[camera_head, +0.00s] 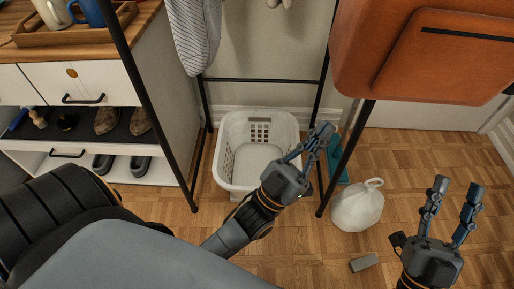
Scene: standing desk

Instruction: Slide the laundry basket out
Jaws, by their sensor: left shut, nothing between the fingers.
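The white laundry basket (231,125) stands on the wooden floor, in the middle of the view, beneath a black metal rack. It is upright and looks empty. My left gripper (325,138) is in front of and above the basket's right side, with its fingers together and pointing up and right. Its wrist and palm hide the basket's front right corner. I cannot tell whether it touches the basket. My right gripper (456,202) is at the lower right, away from the basket, with its two fingers apart and nothing between them.
The black rack's posts (345,158) flank the basket. A white bag (358,207) and a grey block (364,263) lie on the floor to the right. A shoe cabinet (180,110) stands left. An orange bag (400,60) hangs at the upper right.

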